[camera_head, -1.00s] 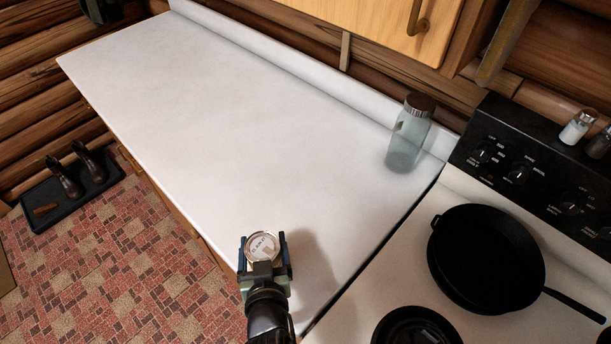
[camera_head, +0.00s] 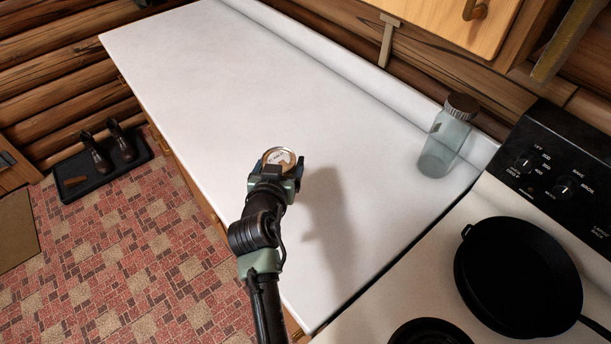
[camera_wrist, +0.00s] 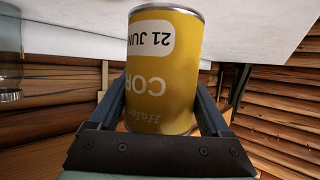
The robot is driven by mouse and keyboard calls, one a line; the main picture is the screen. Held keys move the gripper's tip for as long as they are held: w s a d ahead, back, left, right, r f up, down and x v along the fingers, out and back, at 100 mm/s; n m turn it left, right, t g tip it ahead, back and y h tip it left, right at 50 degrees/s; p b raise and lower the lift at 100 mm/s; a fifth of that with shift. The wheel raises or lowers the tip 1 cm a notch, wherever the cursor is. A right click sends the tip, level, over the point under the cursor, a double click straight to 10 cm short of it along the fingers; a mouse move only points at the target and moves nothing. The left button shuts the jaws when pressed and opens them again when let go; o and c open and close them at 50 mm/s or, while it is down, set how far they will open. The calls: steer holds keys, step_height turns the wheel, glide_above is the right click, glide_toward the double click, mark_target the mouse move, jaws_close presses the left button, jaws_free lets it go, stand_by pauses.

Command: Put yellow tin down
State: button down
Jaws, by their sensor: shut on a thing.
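The yellow tin (camera_wrist: 160,75) is held between the two fingers of my gripper (camera_wrist: 163,108) in the wrist view. Its label with a white date patch appears upside down in that view. In the head view the tin's round metal lid (camera_head: 279,157) faces up at the tip of my gripper (camera_head: 280,166). The gripper is over the white countertop (camera_head: 235,85), close to its front edge. A shadow falls on the counter to the right of the gripper. The gap between tin and counter is hard to judge, and the tin's base is hidden in the head view.
A glass jar (camera_head: 445,142) with a dark lid stands at the counter's back right. A black skillet (camera_head: 518,275) sits on the stove (camera_head: 420,270) at the right. Most of the counter is clear. A boot tray (camera_head: 72,188) lies on the floor at the left.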

steer(key=shift+f, duration=3.45)
steer(key=shift+b, duration=0.3)
steer(key=shift+f, duration=0.2)
jaws_free()
steer(key=shift+s+r, duration=0.1)
steer(key=shift+r, duration=0.1)
